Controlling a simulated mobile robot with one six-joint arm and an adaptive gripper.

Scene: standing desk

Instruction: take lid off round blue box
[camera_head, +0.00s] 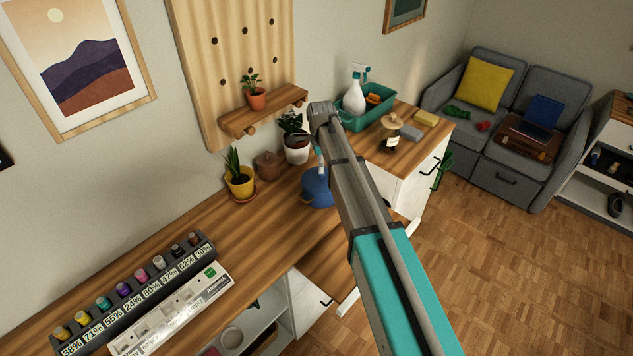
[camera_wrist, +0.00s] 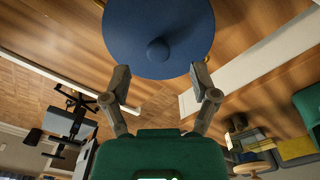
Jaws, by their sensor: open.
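The round blue box (camera_head: 316,190) stands on the wooden desk, partly hidden behind my arm in the head view. In the wrist view its round blue lid (camera_wrist: 125,35) fills the top middle, with a small blue knob (camera_wrist: 158,50) at its centre. The lid appears to be on the box; the box's side is hidden from the wrist. My gripper (camera_wrist: 159,80) is open and empty, its two fingers apart on either side below the knob, near the lid's lower edge. I cannot tell whether they touch the lid. In the head view my gripper is mostly hidden by my arm.
A brown lidded pot (camera_head: 268,166), a yellow plant pot (camera_head: 240,183) and a white plant pot (camera_head: 297,152) stand close behind and left of the box. A rack of labelled bottles (camera_head: 135,290) lies front left. The desk between is clear.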

